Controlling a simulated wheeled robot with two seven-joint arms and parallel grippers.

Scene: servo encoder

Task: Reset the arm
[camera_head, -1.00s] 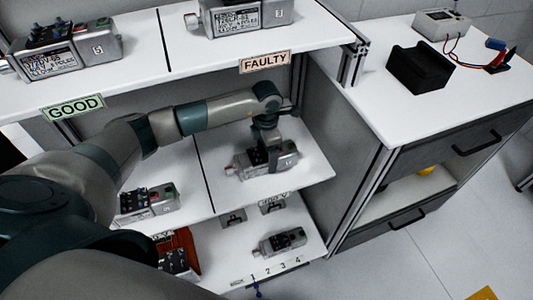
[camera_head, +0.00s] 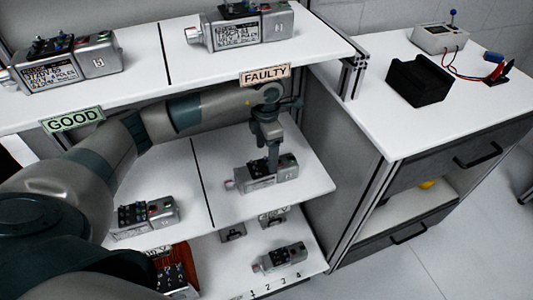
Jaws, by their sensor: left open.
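My left arm reaches in from the left, under the top shelf. My left gripper (camera_head: 272,160) points down at a silver motor unit (camera_head: 287,172) on the middle shelf's right section. It is open, with its fingertips at or just above the unit's top; whether they touch it I cannot tell. The unit lies on the shelf with its shaft end to the left. My right gripper is not in view.
The top shelf carries GOOD (camera_head: 72,119) and FAULTY (camera_head: 265,75) labels and motor units. Another unit (camera_head: 147,217) lies at the middle shelf's left, and one (camera_head: 280,257) lower down. A black block (camera_head: 419,81) and a meter (camera_head: 438,38) stand on the right counter.

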